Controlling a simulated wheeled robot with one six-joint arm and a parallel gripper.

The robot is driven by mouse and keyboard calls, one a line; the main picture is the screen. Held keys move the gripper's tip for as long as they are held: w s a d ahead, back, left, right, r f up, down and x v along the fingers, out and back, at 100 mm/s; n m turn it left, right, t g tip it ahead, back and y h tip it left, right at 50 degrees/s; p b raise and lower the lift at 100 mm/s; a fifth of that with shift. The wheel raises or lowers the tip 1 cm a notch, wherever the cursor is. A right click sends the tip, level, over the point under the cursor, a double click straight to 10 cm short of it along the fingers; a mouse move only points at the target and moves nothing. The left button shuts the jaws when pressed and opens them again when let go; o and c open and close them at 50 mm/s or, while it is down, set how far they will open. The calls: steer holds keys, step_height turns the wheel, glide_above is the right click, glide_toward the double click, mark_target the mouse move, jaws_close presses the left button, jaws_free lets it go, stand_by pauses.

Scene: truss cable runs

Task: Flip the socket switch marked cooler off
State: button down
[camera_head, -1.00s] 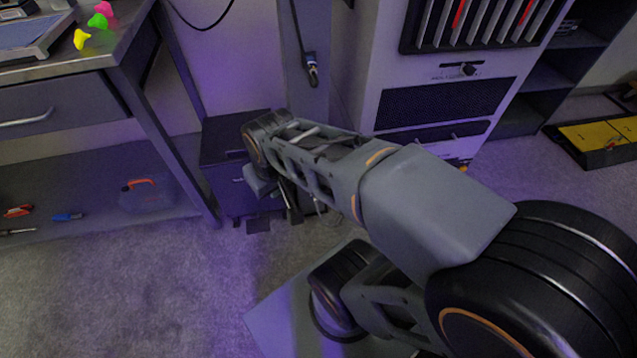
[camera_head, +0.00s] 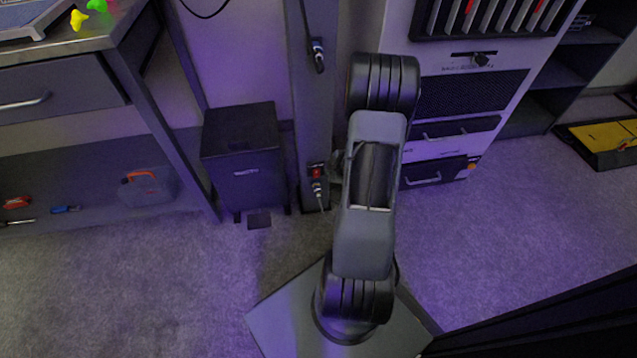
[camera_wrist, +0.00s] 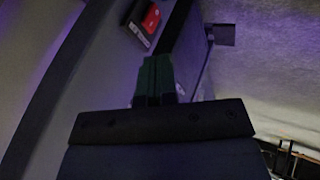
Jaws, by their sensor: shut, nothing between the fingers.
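A red rocker switch (camera_head: 316,172) sits low on the dark upright post, just above a plugged-in cable (camera_head: 318,190). In the wrist view a red switch (camera_wrist: 151,18) on a dark plate shows near the top, a little beyond and left of the fingertips. My gripper (camera_wrist: 157,62) is shut and empty, its two dark fingers together and pointing toward the plate. A gap seems to remain between fingertips and switch. Any marking by the switch is too small to read, and I cannot tell its position. In the head view my arm hides most of the gripper.
A dark box (camera_head: 243,150) stands left of the post. A second plug (camera_head: 317,46) sits higher on the post. A pale cabinet (camera_head: 400,30) stands right. A workbench (camera_head: 60,45) stands left. Carpet in front is clear.

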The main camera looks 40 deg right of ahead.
mark_target(316, 173)
steer(key=f, duration=0.1)
steer(key=s+f+n+y, duration=0.1)
steer(key=f, duration=0.1)
steer(key=s+f+y, duration=0.1)
steer(key=shift+a+f, duration=0.2)
steer(key=shift+a, duration=0.15)
steer(key=shift+w+d+f+b, duration=0.1)
steer(key=shift+w+f+b, duration=1.15)
steer(key=shift+w, duration=0.35)
steer(key=shift+w+d+f+b, duration=0.1)
steer(key=shift+w+f+b, duration=0.95)
steer(key=shift+w+f, duration=0.5)
steer(key=shift+w+f+b, duration=1.15)
steer(key=shift+w+f, duration=0.1)
steer(key=shift+w, duration=0.4)
